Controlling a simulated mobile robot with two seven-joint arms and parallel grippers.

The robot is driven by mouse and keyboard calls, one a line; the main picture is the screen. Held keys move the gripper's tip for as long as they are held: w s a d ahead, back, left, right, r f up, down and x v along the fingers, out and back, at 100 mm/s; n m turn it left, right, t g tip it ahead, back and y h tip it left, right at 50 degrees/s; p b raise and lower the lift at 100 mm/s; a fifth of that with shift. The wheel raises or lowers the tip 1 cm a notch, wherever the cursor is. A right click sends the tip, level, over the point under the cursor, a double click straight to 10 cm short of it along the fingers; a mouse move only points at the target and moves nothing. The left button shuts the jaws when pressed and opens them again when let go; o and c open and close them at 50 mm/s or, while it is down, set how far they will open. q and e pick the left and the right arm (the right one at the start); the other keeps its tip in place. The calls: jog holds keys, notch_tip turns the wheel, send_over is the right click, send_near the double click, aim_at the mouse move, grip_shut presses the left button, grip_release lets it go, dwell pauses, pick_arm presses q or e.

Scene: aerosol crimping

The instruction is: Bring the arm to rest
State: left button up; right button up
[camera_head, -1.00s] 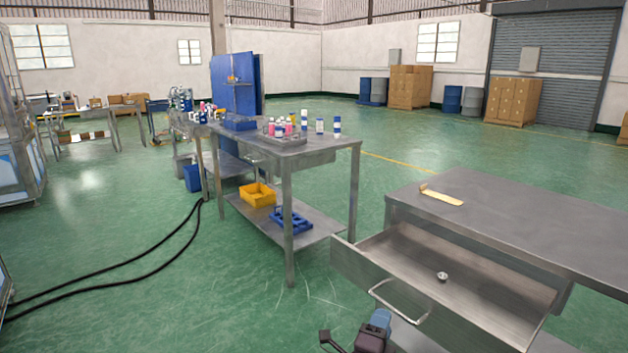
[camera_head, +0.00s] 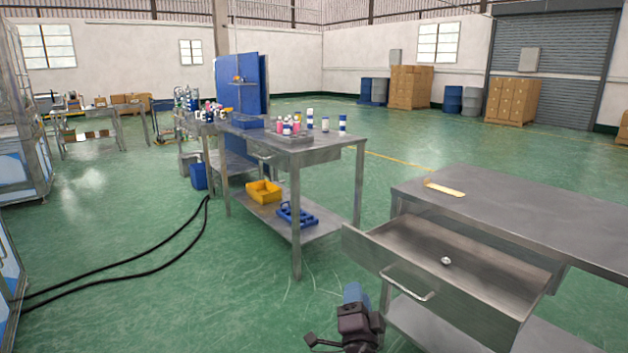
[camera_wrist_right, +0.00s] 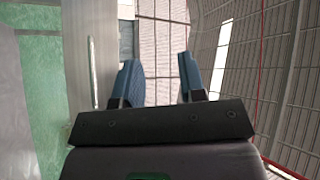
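My right gripper (camera_head: 353,293) shows at the bottom of the head view, in front of the open drawer and to the left of its handle. In the right wrist view its two blue fingers (camera_wrist_right: 160,72) stand apart with nothing between them. The open metal drawer (camera_head: 368,250) holds a small round metal part (camera_head: 446,261). The drawer handle (camera_head: 408,286) is free, and the gripper is apart from it. My left gripper is in neither view.
The drawer's table (camera_head: 530,215) has a flat yellowish piece (camera_head: 444,188) on top. A second metal table (camera_head: 345,151) carries bottles and cans, with a yellow bin (camera_head: 263,192) and a blue rack (camera_head: 297,215) on its lower shelf. Black cables (camera_head: 150,262) cross the green floor.

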pick_arm(q)
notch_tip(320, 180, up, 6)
jog(key=p, duration=0.7)
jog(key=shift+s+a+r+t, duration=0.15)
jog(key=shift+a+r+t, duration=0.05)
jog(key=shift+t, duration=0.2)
pick_arm(e)
jog(key=s+d+f+n+g, duration=0.3)
jog(key=s+d, duration=0.3)
jog(key=s, duration=0.8)
jog(key=s+d+f+n+g+y, duration=0.1)
jog(key=s+d+f+n+g, duration=0.3)
jog(key=s, duration=1.1)
jog(key=s+d+f+n+g, duration=0.3)
jog(key=s+d+f+n, duration=0.2)
jog(key=s, duration=0.9)
jog(key=d+n, duration=0.2)
jog(key=d, duration=0.1)
jog(key=shift+s+f, duration=0.25)
jog(key=shift+f, duration=0.15)
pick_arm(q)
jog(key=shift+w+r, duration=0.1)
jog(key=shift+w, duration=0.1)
